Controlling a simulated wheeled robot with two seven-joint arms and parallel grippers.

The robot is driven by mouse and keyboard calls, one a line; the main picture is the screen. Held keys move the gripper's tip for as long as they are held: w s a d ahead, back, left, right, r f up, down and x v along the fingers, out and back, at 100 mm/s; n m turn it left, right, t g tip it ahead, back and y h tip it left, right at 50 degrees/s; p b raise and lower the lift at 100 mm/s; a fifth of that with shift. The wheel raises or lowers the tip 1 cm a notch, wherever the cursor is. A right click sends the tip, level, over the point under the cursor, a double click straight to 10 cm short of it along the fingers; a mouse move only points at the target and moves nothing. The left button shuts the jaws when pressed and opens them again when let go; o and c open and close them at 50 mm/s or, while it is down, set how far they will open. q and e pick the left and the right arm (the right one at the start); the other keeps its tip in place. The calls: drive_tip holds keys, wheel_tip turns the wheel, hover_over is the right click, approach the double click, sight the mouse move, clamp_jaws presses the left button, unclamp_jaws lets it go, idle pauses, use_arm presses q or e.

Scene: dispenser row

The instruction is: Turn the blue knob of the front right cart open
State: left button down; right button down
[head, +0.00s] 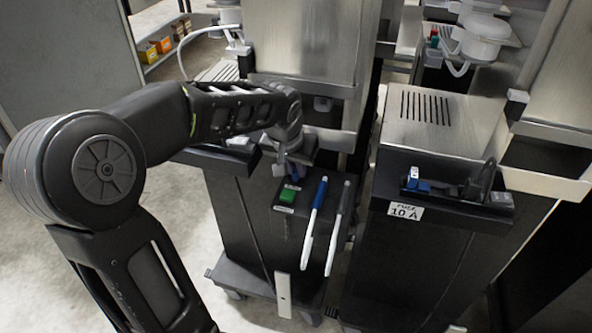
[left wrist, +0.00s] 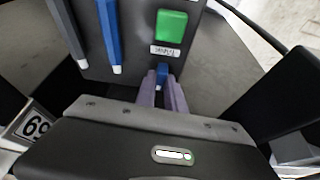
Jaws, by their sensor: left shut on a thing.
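My left gripper (head: 285,166) reaches down to the front panel of the middle cart (head: 240,205). In the left wrist view, its purple-grey fingers (left wrist: 162,92) are shut on a small blue piece, seemingly the blue knob (left wrist: 162,74), just beside the label under a green button (left wrist: 171,25). The fingers cover most of the knob, so its turn angle cannot be told. In the head view the green button (head: 288,194) shows just below the gripper, on the same panel. My right gripper is not in view.
A blue-topped handle (head: 316,207) and a grey one (head: 340,222) hang beside the button. Another cart (head: 408,262) stands to the right, with a "10 A" label (head: 405,210) and a blue piece (head: 417,181) in its tray. A shelf with boxes (head: 160,45) is at the back left.

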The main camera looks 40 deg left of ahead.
use_arm(q)
drive_tip(key=shift+f+n, duration=0.2)
drive_tip(key=shift+n, duration=0.1)
drive_tip(key=shift+r, duration=0.2)
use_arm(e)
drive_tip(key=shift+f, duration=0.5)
use_arm(q)
drive_tip(key=c, duration=1.4)
unclamp_jaws()
drive_tip(key=shift+c, duration=0.2)
drive_tip(key=v, duration=0.7)
drive_tip(key=shift+r, duration=0.35)
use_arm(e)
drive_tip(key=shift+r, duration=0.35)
use_arm(q)
drive_tip(key=shift+s+d, duration=0.15)
